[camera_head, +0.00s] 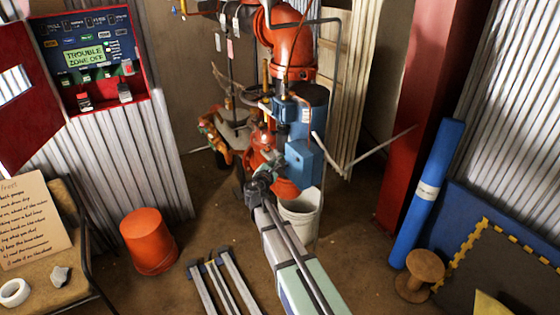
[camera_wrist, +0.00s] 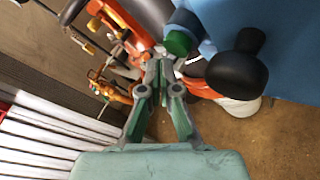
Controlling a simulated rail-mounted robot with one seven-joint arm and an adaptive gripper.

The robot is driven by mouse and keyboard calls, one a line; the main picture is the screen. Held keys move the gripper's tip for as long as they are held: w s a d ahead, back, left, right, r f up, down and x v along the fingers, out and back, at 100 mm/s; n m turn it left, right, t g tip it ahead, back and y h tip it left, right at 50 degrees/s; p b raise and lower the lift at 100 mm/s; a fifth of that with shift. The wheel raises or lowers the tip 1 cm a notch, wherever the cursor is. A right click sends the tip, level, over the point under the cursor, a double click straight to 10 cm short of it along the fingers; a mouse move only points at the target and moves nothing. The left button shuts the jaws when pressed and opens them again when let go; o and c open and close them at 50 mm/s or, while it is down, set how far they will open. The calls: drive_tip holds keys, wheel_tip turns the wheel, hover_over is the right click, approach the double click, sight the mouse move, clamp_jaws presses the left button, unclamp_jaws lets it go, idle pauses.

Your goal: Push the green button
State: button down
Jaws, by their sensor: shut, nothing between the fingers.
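The green button (camera_wrist: 178,42) is a round green cap on a blue fitting at the edge of the blue box in the wrist view. The blue box (camera_wrist: 290,60) fills the upper right there; it also shows in the head view (camera_head: 304,163) on the red and blue riser assembly. My gripper (camera_wrist: 160,68) is shut and empty. In the wrist view its fingertips lie just below and left of the button; whether they touch it I cannot tell. In the head view my gripper (camera_head: 262,181) is beside the blue box, and the button is not clearly visible.
A black knob (camera_wrist: 237,66) sticks out of the box right of the button. Orange pipework (camera_head: 290,50) rises behind. A white bucket (camera_head: 300,215) stands below, and an orange bucket (camera_head: 148,241) stands left. Bare floor lies between.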

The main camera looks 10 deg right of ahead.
drive_tip(key=a, duration=0.1)
drive_tip(key=s+a, duration=0.1)
drive_tip(key=a, duration=0.3)
drive_tip(key=shift+s+b, duration=0.3)
drive_tip(key=shift+b, duration=0.1)
idle(0.7)
